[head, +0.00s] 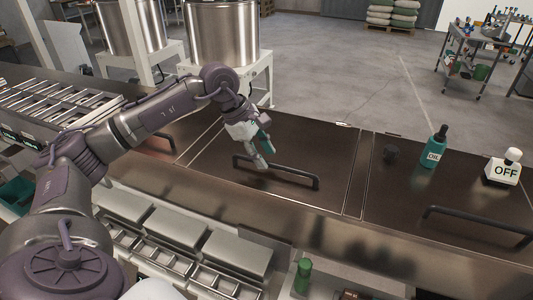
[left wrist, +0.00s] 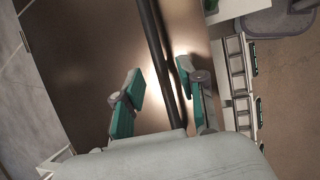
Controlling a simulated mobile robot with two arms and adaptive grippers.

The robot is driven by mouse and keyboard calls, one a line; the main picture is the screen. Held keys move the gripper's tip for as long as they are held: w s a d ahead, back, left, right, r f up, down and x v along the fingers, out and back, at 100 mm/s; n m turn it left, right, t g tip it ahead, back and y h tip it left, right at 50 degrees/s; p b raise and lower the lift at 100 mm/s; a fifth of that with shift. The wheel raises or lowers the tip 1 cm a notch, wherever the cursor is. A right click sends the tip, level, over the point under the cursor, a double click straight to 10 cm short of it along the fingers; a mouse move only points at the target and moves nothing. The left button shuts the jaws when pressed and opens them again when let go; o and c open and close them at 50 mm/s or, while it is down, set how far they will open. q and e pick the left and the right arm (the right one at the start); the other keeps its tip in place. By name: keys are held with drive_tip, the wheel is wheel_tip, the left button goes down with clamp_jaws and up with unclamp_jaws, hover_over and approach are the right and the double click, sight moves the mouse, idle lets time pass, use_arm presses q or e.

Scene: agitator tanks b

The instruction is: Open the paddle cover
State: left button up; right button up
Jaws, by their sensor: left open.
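A dark brown cover panel (head: 228,155) with a long black handle (head: 290,177) lies flat and closed in the middle of the head view. No label shows whether it is the paddle cover. My left gripper (head: 264,157) is over the left part of this handle, pointing down, with its fingers apart. In the left wrist view, the black handle (left wrist: 157,45) runs between the two open teal-padded fingers (left wrist: 161,72), closer to the right one. Whether a finger touches the handle cannot be told. My right gripper is not in view.
A similar panel (head: 407,195) with its own handle (head: 480,227) lies to the right. Steel tanks (head: 222,32) stand behind; grey-lidded bins (head: 238,252) sit in front.

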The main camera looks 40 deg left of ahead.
use_arm(q)
drive_tip(key=shift+w+d+f, duration=0.1)
drive_tip(key=shift+d+f, duration=0.05)
drive_tip(key=shift+f, duration=0.25)
drive_tip(key=shift+w+f, duration=0.1)
drive_tip(key=shift+f, duration=0.3)
drive_tip(key=shift+d, duration=0.1)
drive_tip(key=shift+c, duration=0.2)
clamp_jaws()
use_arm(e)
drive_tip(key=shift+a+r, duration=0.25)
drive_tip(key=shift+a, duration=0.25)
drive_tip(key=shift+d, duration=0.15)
